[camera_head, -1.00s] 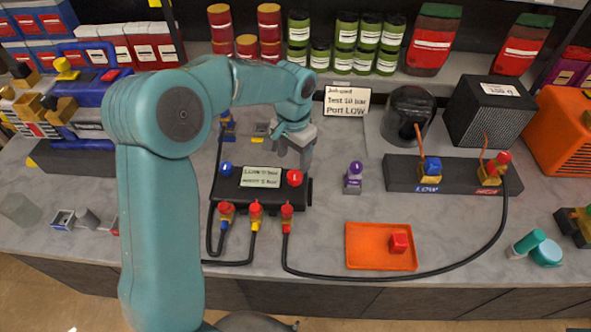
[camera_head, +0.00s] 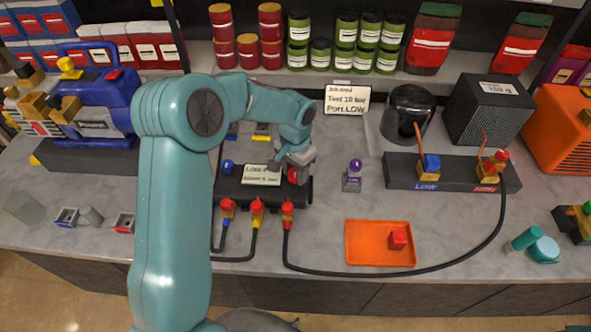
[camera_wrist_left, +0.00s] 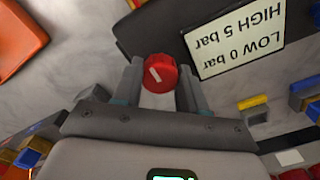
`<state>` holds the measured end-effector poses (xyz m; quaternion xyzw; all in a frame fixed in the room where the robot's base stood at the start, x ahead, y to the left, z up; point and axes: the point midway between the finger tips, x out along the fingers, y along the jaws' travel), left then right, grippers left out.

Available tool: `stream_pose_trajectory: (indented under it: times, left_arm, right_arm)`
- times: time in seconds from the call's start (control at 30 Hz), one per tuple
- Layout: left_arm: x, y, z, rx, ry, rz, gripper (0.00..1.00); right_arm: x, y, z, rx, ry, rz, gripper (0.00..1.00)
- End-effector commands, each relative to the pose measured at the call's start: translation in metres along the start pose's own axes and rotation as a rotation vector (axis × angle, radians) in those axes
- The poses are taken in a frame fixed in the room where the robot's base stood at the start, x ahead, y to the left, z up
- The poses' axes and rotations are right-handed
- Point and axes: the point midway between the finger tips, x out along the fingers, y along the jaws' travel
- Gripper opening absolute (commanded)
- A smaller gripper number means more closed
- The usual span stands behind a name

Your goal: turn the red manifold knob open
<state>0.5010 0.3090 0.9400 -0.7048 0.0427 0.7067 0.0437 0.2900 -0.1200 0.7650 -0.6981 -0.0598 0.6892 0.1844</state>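The black manifold (camera_head: 234,190) lies on the bench with a blue knob (camera_head: 227,167) at its left end and a red knob (camera_head: 293,176) at its right end. My left gripper (camera_head: 297,166) is over the red knob and partly hides it in the head view. In the left wrist view the red knob (camera_wrist_left: 161,73), with a white mark on its face, shows between the tips of the left gripper's two fingers (camera_wrist_left: 162,88). The fingers are apart, and I cannot tell whether they touch it. My right gripper is not in view.
The manifold label (camera_wrist_left: 236,42) reads LOW 0 bar, HIGH 5 bar. Hoses run from its front ports. A purple-topped part (camera_head: 354,174) stands close to its right. An orange tray (camera_head: 365,255) holds a red cube (camera_head: 398,238). A dark port block (camera_head: 455,185) stands further right.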

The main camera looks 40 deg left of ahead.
Motion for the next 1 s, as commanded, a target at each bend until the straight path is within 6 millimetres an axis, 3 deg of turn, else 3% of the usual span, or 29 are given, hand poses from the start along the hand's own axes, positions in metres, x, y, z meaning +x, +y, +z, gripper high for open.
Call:
stream_pose_trajectory:
  times: [0.37, 1.0]
  left_arm:
    - [0.002, 0.001, -0.002, -0.087, 0.009, 0.000, 0.11]
    - [0.001, 0.000, -0.003, -0.654, 0.013, 0.003, 0.11]
  right_arm:
    - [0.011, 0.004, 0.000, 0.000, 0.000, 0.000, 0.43]
    - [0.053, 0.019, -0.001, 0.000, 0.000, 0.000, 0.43]
